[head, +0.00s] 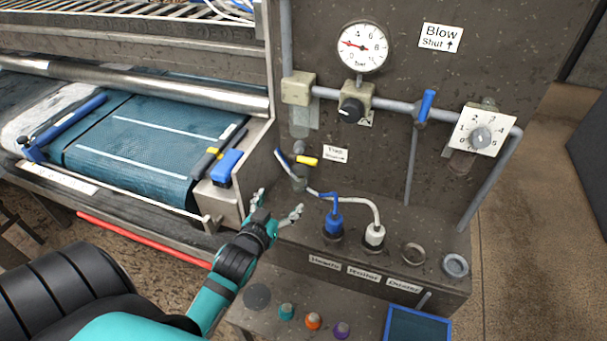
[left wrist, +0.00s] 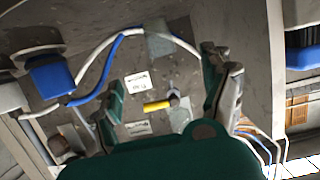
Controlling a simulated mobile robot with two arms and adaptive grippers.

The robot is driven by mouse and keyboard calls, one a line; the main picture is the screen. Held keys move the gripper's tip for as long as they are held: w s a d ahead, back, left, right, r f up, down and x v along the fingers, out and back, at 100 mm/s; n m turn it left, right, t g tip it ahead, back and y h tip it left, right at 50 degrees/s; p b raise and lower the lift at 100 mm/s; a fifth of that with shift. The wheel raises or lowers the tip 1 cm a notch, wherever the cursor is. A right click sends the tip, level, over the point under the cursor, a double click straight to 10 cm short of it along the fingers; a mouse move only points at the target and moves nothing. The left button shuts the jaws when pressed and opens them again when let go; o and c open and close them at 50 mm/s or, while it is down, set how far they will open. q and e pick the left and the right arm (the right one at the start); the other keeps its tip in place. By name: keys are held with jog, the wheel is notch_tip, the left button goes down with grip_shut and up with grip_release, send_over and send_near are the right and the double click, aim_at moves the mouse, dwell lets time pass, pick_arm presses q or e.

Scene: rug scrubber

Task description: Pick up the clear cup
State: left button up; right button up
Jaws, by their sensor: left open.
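I cannot pick out a clear cup with certainty. A greyish, partly see-through piece (head: 299,178) sits below the yellow-handled valve (head: 306,160) on the machine's front and may be it. My left gripper (head: 278,205) is open and empty, just in front of and below that piece. In the left wrist view its two fingers (left wrist: 168,92) stand wide apart, with the yellow handle (left wrist: 157,105) visible between them. My right gripper is in neither view.
Blue and white plugs (head: 333,224) with hoses stand on the ledge right of my left gripper. A grey ring (head: 455,265) lies farther right. The blue belt (head: 140,145) is at left. Colored knobs (head: 313,320) are on the lower shelf.

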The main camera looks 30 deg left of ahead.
pick_arm(q)
send_near(297, 180)
jog(key=x, duration=0.2)
jog(key=shift+w+a+f+p, duration=0.2)
jog(key=shift+w+f+p, duration=0.05)
jog(key=shift+p, duration=0.05)
jog(key=x, duration=0.3)
jog(key=shift+w+f, duration=0.15)
jog(key=shift+w, duration=0.05)
jog(key=shift+x, duration=0.85)
jog(key=shift+w+f, duration=0.1)
jog(key=shift+w+a+p, duration=0.15)
jog(key=shift+w+p, duration=0.15)
jog(key=shift+w, duration=0.1)
jog(key=x, duration=0.3)
jog(key=shift+w, duration=0.2)
jog(key=shift+w+a+f, duration=0.15)
jog(key=shift+w, duration=0.3)
jog(key=c, duration=1.4)
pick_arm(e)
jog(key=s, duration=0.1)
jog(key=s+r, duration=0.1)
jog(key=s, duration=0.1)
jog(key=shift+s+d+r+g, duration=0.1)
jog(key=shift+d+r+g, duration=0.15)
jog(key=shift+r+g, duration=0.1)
pick_arm(q)
jog(key=shift+s, duration=0.1)
